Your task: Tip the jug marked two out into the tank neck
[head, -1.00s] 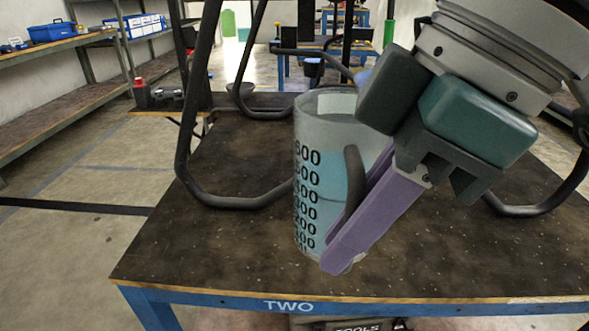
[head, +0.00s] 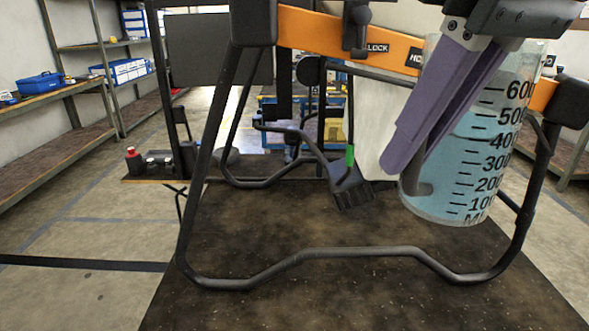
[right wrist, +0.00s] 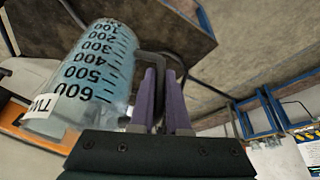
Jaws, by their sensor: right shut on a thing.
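The jug (head: 470,150) is clear, with black measuring marks, and holds blue liquid. Its label begins "TW" in the right wrist view (right wrist: 85,75). My right gripper (head: 402,165) has purple fingers closed on the jug's dark handle. The jug hangs nearly upright, slightly tilted, above the table (head: 330,225) in front of the drone's frame. The white tank (head: 380,125) shows behind the fingers, under the orange bar (head: 325,35). I cannot make out the tank neck. My left gripper is not in view.
The drone's black tubular legs (head: 340,252) stand on the table, with a leg close to the jug on the right. A dark blue-grey nozzle-like part (head: 350,188) hangs left of the jug. Shelves (head: 60,95) line the left wall.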

